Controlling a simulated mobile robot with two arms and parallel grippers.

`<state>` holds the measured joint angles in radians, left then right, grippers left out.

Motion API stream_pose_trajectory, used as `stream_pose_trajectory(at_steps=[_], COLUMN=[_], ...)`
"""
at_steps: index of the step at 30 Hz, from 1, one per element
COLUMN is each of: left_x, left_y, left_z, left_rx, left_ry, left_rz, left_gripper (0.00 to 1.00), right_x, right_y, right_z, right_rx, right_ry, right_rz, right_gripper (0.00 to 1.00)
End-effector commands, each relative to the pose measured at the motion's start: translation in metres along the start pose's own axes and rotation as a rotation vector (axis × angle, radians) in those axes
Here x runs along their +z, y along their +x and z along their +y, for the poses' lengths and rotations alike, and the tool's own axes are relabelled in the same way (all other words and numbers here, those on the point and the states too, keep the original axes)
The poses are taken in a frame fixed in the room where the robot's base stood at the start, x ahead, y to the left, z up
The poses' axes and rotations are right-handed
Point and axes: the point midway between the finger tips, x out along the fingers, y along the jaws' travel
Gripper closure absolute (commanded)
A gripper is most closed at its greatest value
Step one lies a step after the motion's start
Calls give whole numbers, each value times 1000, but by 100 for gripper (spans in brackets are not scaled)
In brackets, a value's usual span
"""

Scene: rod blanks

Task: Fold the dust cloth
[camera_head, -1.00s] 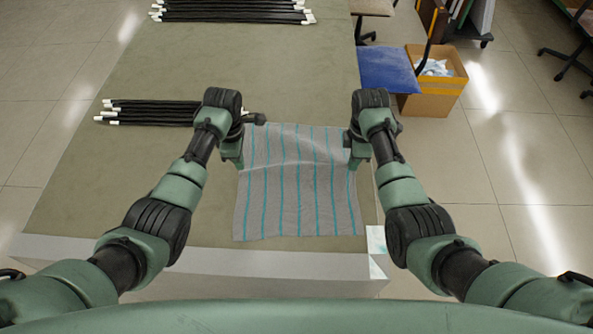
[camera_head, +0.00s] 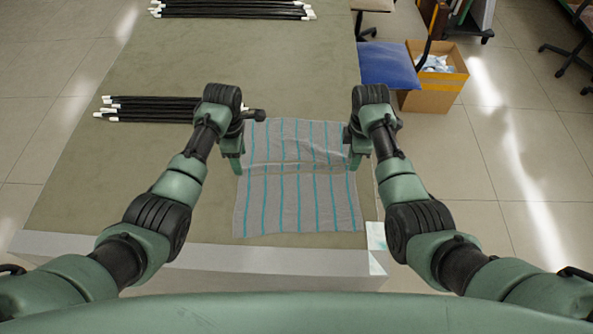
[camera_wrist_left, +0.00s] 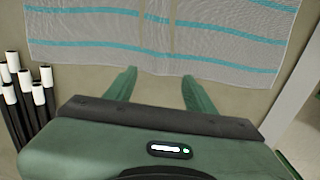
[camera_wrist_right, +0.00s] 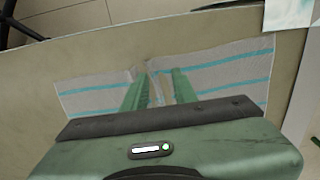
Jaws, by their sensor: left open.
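The dust cloth (camera_head: 297,203), grey with turquoise stripes, lies on the table, with a low ridge running across its middle. My left gripper (camera_head: 237,155) is at the cloth's left side by the ridge. In the left wrist view its fingers (camera_wrist_left: 158,76) are apart and empty, just short of the cloth's edge (camera_wrist_left: 210,62). My right gripper (camera_head: 352,150) is at the cloth's right side. In the right wrist view its fingers (camera_wrist_right: 159,75) are closer together, over the cloth's edge at a pinched or notched part. Whether they grip it is unclear.
Black rods with white ends (camera_head: 150,109) lie left of my left gripper; more lie at the table's far end (camera_head: 232,10). A blue chair seat (camera_head: 388,66) and a cardboard box (camera_head: 434,92) stand beyond the right edge. The table (camera_head: 290,75) behind the cloth is clear.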

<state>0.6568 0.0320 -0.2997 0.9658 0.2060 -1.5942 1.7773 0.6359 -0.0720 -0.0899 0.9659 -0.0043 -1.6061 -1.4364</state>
Motion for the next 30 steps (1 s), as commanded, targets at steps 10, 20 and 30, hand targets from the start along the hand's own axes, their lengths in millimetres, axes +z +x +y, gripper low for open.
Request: stream_pose_trajectory(at_steps=[10, 20, 30], left_x=[0, 0, 0], left_y=[0, 0, -14], left_z=[0, 0, 0], left_rx=[0, 0, 0], left_ry=[0, 0, 0], left_rz=[0, 0, 0], left_gripper=[45, 45, 45], right_x=[0, 0, 0], right_y=[0, 0, -13], right_z=[0, 0, 0], right_rx=[0, 0, 0], right_ry=[0, 0, 0], right_rz=[0, 0, 0], right_gripper=[45, 13, 13])
